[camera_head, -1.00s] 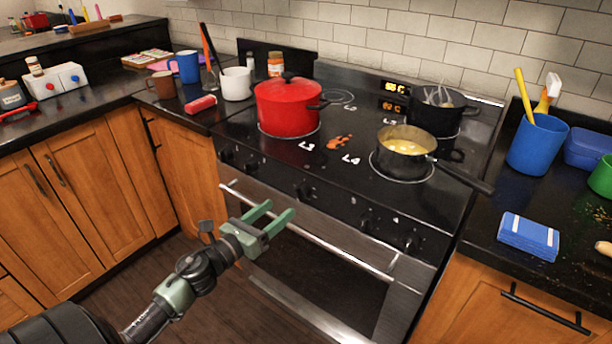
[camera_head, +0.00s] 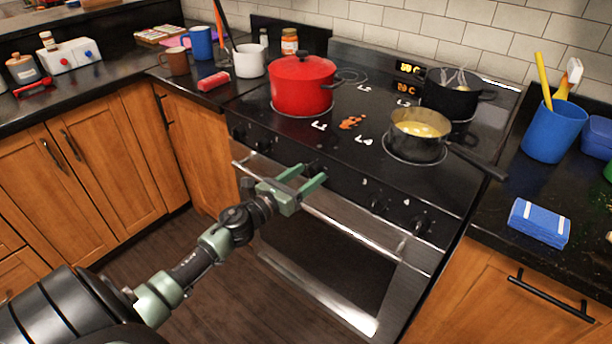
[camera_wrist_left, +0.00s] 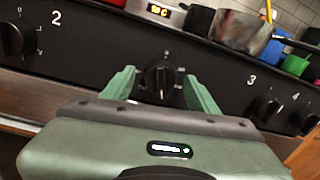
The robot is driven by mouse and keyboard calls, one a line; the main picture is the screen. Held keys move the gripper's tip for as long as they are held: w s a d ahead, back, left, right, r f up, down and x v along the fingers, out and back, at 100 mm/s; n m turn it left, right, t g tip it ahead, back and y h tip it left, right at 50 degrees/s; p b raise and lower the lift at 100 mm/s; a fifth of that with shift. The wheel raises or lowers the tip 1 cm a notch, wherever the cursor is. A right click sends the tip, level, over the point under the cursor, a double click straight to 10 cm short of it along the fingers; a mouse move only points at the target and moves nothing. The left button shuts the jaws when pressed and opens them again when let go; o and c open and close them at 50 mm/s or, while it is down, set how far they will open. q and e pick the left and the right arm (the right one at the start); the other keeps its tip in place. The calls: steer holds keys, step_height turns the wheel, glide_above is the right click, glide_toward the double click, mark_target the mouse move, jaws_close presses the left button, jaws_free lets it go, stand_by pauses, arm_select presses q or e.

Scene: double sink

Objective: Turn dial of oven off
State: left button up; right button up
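The oven (camera_head: 335,265) stands in the middle, with a row of black knobs on its front panel. The middle dial (camera_wrist_left: 160,80) shows in the left wrist view between my left gripper's fingers, with its white mark near the top. My left gripper (camera_head: 308,178) is open and empty, with its green fingers pointing at this dial; it also shows in the left wrist view (camera_wrist_left: 160,88). Whether the fingers touch the dial cannot be told. Knobs marked 2 (camera_wrist_left: 18,38) and 3 (camera_wrist_left: 265,108) sit on either side. My right gripper is not in view.
The oven handle (camera_head: 345,222) runs below the knobs. A red pot (camera_head: 302,88) and a pan of yellow food (camera_head: 416,140) stand on the cooktop; the pan's handle sticks out at the front right. The floor before the oven is clear.

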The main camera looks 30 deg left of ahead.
arm_select(q)
jaws_close()
